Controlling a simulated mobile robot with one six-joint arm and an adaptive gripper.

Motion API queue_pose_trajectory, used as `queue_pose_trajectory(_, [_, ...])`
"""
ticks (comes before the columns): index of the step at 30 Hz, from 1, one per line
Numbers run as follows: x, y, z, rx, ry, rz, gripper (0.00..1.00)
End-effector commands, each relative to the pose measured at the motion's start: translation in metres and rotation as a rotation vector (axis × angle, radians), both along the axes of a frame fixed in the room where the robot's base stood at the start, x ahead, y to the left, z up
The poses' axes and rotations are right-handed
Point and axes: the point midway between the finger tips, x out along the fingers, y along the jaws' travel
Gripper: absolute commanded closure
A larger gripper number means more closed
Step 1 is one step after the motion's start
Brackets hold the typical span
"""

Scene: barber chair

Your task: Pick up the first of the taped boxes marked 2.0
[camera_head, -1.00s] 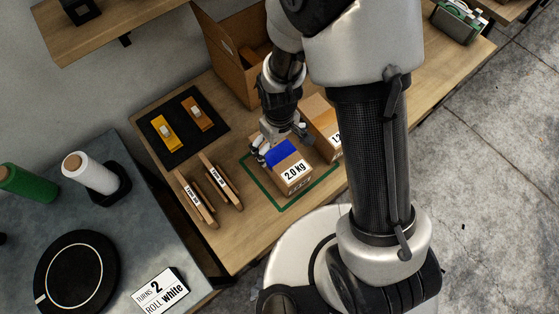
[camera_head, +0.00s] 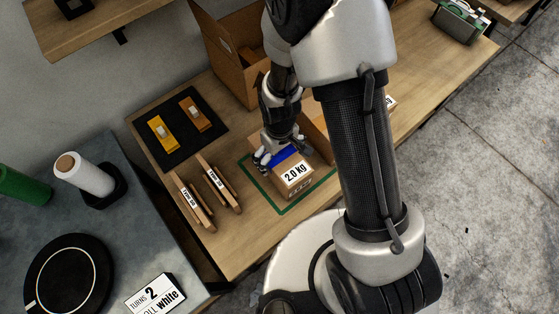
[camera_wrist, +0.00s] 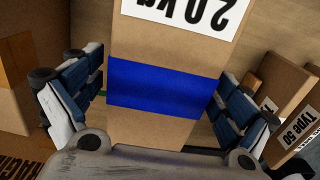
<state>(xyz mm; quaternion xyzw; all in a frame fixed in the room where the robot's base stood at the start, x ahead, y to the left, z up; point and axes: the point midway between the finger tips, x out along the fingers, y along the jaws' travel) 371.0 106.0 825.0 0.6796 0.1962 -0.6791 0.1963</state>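A cardboard box (camera_head: 300,191) with a blue tape band and a "2.0 kg" label sits inside a green outline on the wooden table. In the wrist view the box (camera_wrist: 150,130) fills the middle, its blue band running across between my fingers. My gripper (camera_head: 282,152) is over the box, with a finger on each side of it. In the wrist view my gripper (camera_wrist: 158,80) is open around the box, with narrow gaps visible beside the pads. I cannot tell from the head view whether the far finger touches.
Another cardboard box (camera_head: 318,140) stands just behind, partly hidden by my arm. A large open carton (camera_head: 223,55) stands at the back. Wooden pieces (camera_head: 191,203) with labels stand to the left, near a black mat (camera_head: 183,120) holding tape dispensers.

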Motion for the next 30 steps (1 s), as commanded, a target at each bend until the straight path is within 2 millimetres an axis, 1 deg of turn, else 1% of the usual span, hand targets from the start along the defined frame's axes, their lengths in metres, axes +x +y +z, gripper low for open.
queue_pose_trajectory(2, [0.0, 0.0, 0.0001, 0.0, 0.0, 0.0, 0.14])
queue_pose_trajectory(30, [-0.0001, -0.0001, 0.0001, 0.0, 0.0, 0.0, 0.77])
